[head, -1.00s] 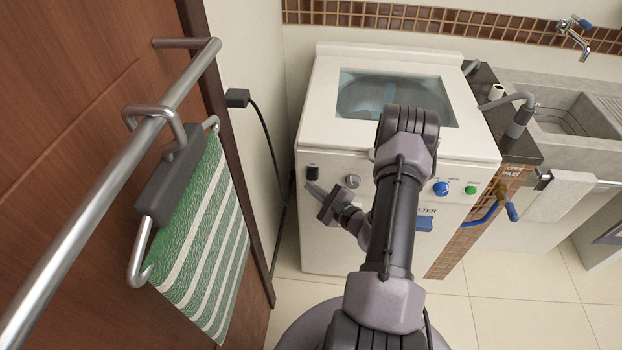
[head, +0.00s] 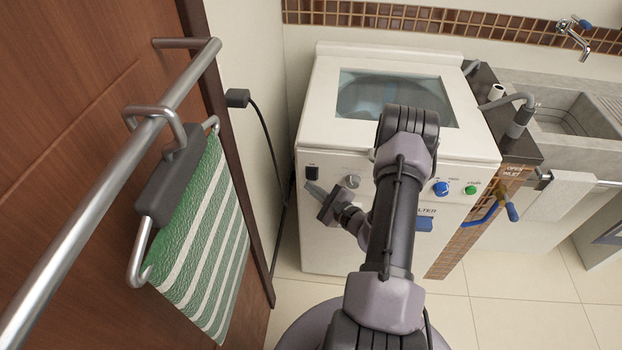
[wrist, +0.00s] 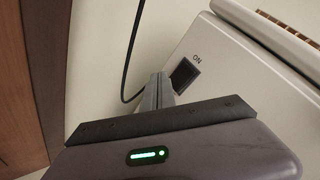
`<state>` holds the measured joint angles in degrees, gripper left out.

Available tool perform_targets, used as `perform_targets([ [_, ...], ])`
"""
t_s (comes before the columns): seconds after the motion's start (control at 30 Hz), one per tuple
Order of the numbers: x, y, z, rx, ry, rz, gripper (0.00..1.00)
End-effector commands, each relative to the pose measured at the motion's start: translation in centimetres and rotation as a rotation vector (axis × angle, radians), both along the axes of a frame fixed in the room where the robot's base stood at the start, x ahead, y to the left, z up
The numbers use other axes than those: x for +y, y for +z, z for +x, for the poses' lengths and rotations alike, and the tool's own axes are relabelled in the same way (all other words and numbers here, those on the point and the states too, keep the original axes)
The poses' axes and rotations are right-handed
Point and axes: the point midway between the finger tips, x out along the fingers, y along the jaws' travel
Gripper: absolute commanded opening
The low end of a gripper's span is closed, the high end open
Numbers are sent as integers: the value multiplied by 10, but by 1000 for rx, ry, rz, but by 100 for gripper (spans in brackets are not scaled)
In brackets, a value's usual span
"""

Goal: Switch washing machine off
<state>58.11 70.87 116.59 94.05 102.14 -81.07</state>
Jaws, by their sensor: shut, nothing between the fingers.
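The white washing machine (head: 330,230) stands against the back wall, with a glass window in its top. Its black rocker switch (head: 312,173) is at the left end of the front panel. In the wrist view the switch (wrist: 183,74) shows as a dark square with the word ON beside it. My gripper (head: 308,186) is shut and empty, its tips just below the switch in the head view. In the wrist view the fingertips (wrist: 160,78) are right beside the switch and overlap its edge. I cannot tell whether they touch it.
A grey knob (head: 352,181), a blue knob (head: 441,188) and a green button (head: 470,190) sit along the panel. A power cord (head: 268,135) hangs on the wall at left. A striped green towel (head: 205,240) hangs near the door. A sink stands at right.

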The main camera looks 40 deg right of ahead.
Motion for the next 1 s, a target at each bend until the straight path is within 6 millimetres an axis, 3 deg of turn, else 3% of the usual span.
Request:
perform_targets([
  [1.0,-7,-1,6,0,0,0,0],
])
